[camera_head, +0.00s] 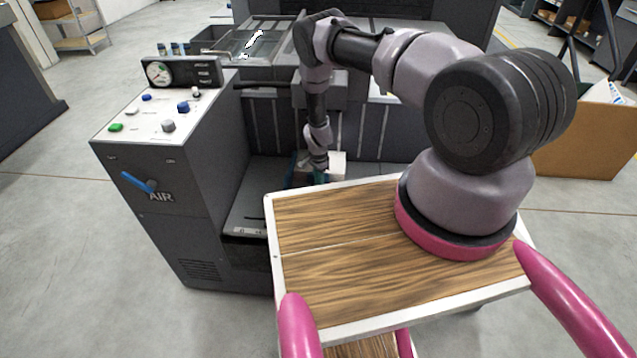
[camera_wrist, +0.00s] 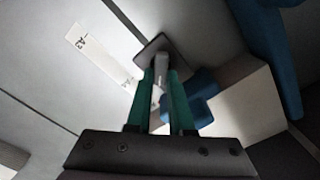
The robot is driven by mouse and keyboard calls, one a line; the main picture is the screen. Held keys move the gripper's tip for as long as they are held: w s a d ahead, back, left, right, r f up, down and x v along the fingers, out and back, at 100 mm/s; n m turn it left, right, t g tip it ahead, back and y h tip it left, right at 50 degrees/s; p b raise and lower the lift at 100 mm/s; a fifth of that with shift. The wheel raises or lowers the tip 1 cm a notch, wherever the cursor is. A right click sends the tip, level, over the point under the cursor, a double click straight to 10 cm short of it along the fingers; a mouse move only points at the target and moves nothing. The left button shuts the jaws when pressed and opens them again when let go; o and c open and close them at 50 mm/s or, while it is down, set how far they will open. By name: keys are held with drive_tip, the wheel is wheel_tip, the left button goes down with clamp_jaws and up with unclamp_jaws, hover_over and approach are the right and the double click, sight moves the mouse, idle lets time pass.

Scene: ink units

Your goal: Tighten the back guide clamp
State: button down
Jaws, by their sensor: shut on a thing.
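My gripper (camera_wrist: 161,82) has two green fingers, shut on a narrow grey upright piece (camera_wrist: 161,68), which looks like the back guide clamp's lever. This piece rises from a dark square base (camera_wrist: 150,48) on a grey surface. A blue part (camera_wrist: 203,84) sits close beside the right finger. In the head view my gripper (camera_head: 319,175) is low in the machine's recess, beside a white block (camera_head: 336,160). The clamp cannot be made out there, and the tabletop edge and arm hide much around the fingertips.
A white strip marked A3 (camera_wrist: 88,48) lies left of the fingers. A pale block (camera_wrist: 245,95) and a large blue piece (camera_wrist: 268,45) stand close on the right. The control cabinet (camera_head: 185,165) flanks the recess on the left. A wooden tabletop (camera_head: 345,245) is in front.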

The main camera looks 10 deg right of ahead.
drive_tip(key=c, duration=0.8)
unclamp_jaws()
drive_tip(key=shift+r, duration=0.1)
wheel_tip(320, 180, up, 11)
drive_tip(key=shift+f, duration=0.2)
